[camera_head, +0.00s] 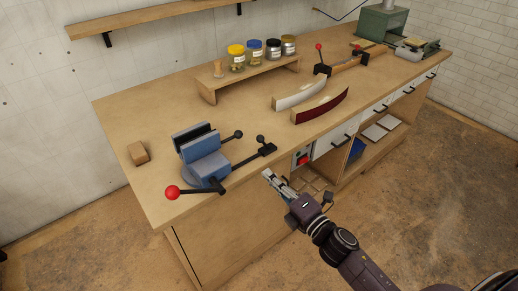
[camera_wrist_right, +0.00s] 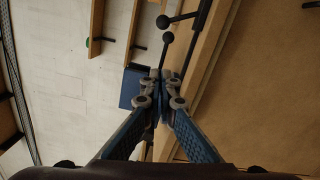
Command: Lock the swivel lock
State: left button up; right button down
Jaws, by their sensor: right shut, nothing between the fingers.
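A blue vise (camera_head: 205,160) with black jaw faces stands near the front left edge of the workbench. A lever with a red ball (camera_head: 172,192) sticks out at its front. Two black ball-ended levers, one ending at the left ball (camera_head: 238,134) and one at the right ball (camera_head: 261,139), are on its right side. I cannot tell which lever is the swivel lock. My right gripper (camera_head: 268,174) is shut and empty, just off the bench's front edge, below the right lever. In the right wrist view, black ball levers (camera_wrist_right: 167,36) show beyond its closed fingertips (camera_wrist_right: 161,78). My left gripper is not in view.
A small wooden block (camera_head: 138,153) lies left of the vise. Curved pieces, one white (camera_head: 299,94) and one dark red (camera_head: 320,106), lie right of centre. A raised wooden shelf (camera_head: 250,78) holds several jars. The bench top (camera_head: 240,110) behind the vise is clear.

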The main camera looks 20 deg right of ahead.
aim_at(263, 143)
jog(key=p+x, duration=0.1)
jog(key=x, duration=0.9)
jog(key=shift+w, duration=0.1)
jog(key=shift+w+d+r+p, duration=0.1)
jog(key=shift+w+d+p, duration=0.25)
jog(key=shift+d, duration=0.2)
jog(key=shift+w+d+r+p, duration=0.1)
jog(key=shift+w+d+p, duration=0.2)
jog(key=shift+d, duration=0.25)
jog(key=shift+w+d, duration=0.35)
jog(key=shift+d, duration=0.3)
